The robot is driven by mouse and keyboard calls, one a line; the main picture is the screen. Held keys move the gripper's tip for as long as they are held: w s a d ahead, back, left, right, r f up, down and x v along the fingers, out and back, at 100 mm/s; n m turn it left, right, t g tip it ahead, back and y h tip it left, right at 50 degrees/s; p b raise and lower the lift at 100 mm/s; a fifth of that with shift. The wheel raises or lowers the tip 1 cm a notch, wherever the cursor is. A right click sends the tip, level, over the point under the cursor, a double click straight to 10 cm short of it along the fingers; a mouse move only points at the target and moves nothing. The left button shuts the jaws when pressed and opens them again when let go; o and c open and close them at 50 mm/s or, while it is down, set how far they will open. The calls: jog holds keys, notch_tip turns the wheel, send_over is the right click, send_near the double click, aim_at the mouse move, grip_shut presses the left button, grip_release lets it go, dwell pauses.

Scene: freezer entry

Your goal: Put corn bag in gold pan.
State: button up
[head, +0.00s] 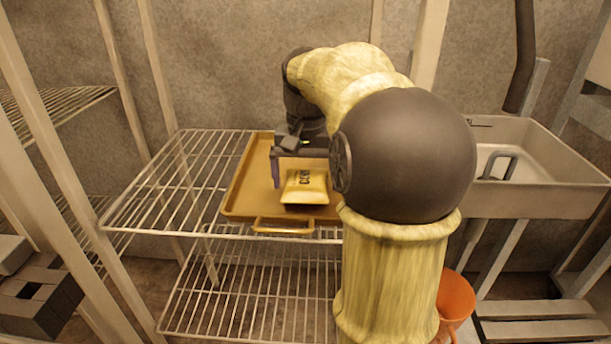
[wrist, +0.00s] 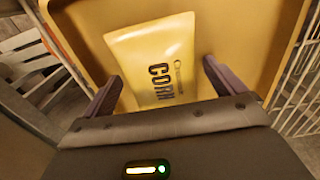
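The yellow corn bag (head: 304,187) lies in the gold pan (head: 247,190), toward its front. In the wrist view the corn bag (wrist: 158,62) shows its "CORN" print, with the floor of the gold pan (wrist: 235,30) around it. My gripper (head: 288,178) is over the pan at the bag. In the wrist view the fingers of my gripper (wrist: 162,88) are spread wide, with the bag's lower end between them and gaps on both sides. Part of the pan's right side is hidden behind my arm in the head view.
The pan rests on a wire shelf (head: 165,190), with bare shelf to its left. A lower wire shelf (head: 250,290) is below. A sink (head: 540,165) stands at the right, and an orange bucket (head: 457,298) is below it. Metal posts rise at the left.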

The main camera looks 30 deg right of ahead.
aim_at(306, 176)
notch_tip(306, 176, up, 12)
jog(key=p, duration=0.6)
jog(key=shift+r+p, duration=0.15)
jog(key=shift+p, duration=0.15)
